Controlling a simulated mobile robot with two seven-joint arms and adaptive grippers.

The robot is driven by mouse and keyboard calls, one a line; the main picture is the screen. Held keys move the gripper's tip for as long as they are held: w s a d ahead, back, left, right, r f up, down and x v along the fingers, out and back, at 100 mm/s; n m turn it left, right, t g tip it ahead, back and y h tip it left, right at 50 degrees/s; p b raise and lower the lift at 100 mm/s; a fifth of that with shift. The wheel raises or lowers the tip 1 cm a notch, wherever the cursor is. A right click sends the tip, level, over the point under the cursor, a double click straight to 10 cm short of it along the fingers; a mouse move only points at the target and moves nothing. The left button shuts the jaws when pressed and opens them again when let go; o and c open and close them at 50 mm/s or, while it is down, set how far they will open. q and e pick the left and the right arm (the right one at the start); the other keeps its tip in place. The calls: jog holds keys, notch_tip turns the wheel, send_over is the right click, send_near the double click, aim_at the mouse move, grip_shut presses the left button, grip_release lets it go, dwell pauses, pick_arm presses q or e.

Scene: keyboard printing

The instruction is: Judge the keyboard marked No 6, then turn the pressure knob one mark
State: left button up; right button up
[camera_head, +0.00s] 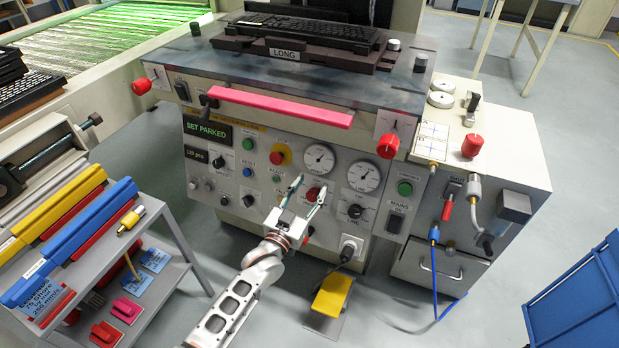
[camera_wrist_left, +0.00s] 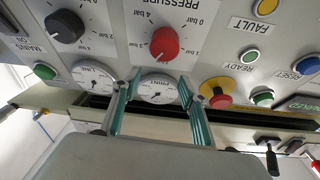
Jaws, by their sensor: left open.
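A black keyboard (camera_head: 310,30) lies on a dark fixture marked LONG (camera_head: 285,53) on top of the machine; no number is legible on it. The red pressure knob (camera_head: 314,194) is on the front panel below two round gauges. In the left wrist view the red knob (camera_wrist_left: 165,42) shows upside down, with bar marks around it and the word PRESSURE. My left gripper (camera_head: 307,190) is at the panel, its fingers apart and nothing between them. In the wrist view its fingers (camera_wrist_left: 157,78) point toward the knob, which appears just beyond the tips. Contact cannot be told.
A pink bar (camera_head: 280,106) runs along the machine's front edge between two red knobs. A red emergency button (camera_head: 280,154) and a black LINE knob (camera_head: 355,211) flank the pressure knob. A shelf cart (camera_head: 150,210) stands left; a yellow pedal (camera_head: 333,295) is on the floor below.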

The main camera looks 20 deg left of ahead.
pick_arm(q)
notch_tip(320, 180, up, 5)
jog(key=shift+f, duration=0.1)
dwell(0.6)
